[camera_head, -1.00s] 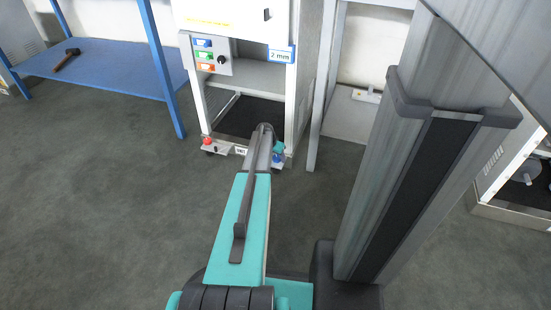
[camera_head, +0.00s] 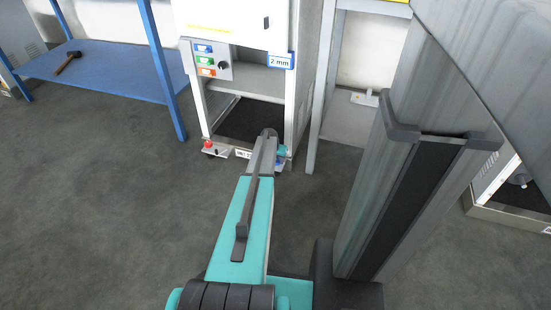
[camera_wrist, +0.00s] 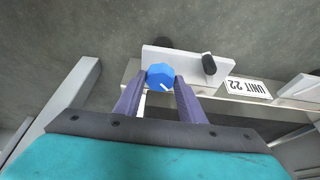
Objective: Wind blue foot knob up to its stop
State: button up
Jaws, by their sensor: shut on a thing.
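The blue foot knob (camera_wrist: 160,77) sits at a white foot bracket (camera_wrist: 187,60) on the dispenser's base and shows a white mark on its face. My gripper (camera_wrist: 160,88) is shut on the knob, with one purple finger at each side of it. In the head view, the blue knob (camera_head: 282,151) shows at the right front foot of the dispenser (camera_head: 247,155), beside the end of my arm. My gripper is mostly hidden behind the arm in that view. The stop of the knob cannot be made out.
A black lever (camera_wrist: 209,65) is right next to the knob on the bracket. A red knob (camera_head: 207,144) is on the left front foot. A "UNIT 22" label (camera_wrist: 248,88) is on the base. A blue bench (camera_head: 97,65) with a hammer (camera_head: 69,61) stands left; a grey post (camera_head: 316,130) stands right.

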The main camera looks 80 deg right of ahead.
jog(key=shift+w+n+p, duration=0.2)
jog(key=shift+n+p, duration=0.3)
jog(key=shift+n, duration=0.1)
jog(key=o, duration=1)
jog(key=shift+o, duration=0.2)
jog(key=shift+s, duration=0.1)
jog(key=shift+r, duration=0.1)
jog(key=s+p+v, duration=0.1)
jog(key=p+v, duration=0.3)
jog(key=v, duration=0.9)
jog(key=shift+w+a+r, duration=0.15)
jog(key=shift+w+r, duration=0.1)
jog(key=shift+r, duration=0.1)
jog(key=shift+w, duration=0.1)
